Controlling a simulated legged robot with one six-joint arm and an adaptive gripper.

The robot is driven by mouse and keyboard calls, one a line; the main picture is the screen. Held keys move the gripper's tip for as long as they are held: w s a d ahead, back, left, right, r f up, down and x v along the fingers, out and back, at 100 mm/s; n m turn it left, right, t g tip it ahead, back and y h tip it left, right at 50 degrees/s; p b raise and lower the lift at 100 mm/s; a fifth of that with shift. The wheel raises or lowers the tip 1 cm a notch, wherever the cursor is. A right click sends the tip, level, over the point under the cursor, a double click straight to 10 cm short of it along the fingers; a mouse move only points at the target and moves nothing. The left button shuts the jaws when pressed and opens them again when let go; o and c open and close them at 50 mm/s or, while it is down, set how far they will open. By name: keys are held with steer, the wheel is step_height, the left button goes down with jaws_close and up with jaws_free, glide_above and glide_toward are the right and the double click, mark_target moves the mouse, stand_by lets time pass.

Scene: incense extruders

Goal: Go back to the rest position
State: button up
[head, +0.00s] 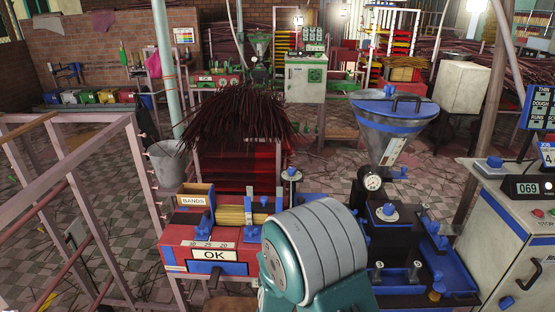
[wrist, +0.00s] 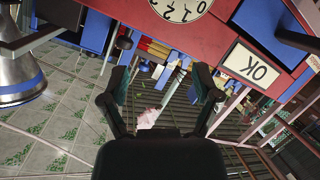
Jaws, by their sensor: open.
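My gripper (wrist: 161,82) shows in the wrist view with its two dark fingers spread apart and nothing between them. In the head view my teal and grey arm fills the lower middle, and I cannot make out the gripper there. The red machine (head: 180,244) with the white OK plate (head: 215,255) stands just left of my arm. In the wrist view the OK plate (wrist: 254,65) appears tilted at the upper right, beyond the right finger. The numbered dial (wrist: 181,6) is at the top edge, apart from the fingers.
A bands box (head: 194,201) sits on the red machine, with dark incense sticks (head: 240,118) behind. A blue-rimmed metal hopper (head: 390,125) and a cabinet reading 069 (head: 527,188) stand to the right. Pink rails (head: 75,185) are at left. Tiled floor (head: 340,165) shows beyond the machine.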

steer(key=s+d+r+m+g+y, duration=0.1)
steer(key=s+d+r+m+g, duration=0.15)
steer(key=r, duration=0.55)
steer(key=s+d+r+m+g+y, duration=0.15)
steer(key=s+d+r, duration=0.25)
steer(key=r, duration=0.4)
steer(key=s+d+r+m+g+h, duration=0.1)
steer(key=s+d, duration=0.4)
steer(key=s, duration=0.5)
steer(key=s+d+r+m+g+h, duration=0.1)
steer(key=s+d+r+g, duration=0.3)
steer(key=s, duration=0.7)
step_height(320, 180, up, 2)
steer(key=shift+d+r+h, duration=0.1)
steer(key=shift+d+h, duration=0.25)
steer(key=shift+d, duration=0.35)
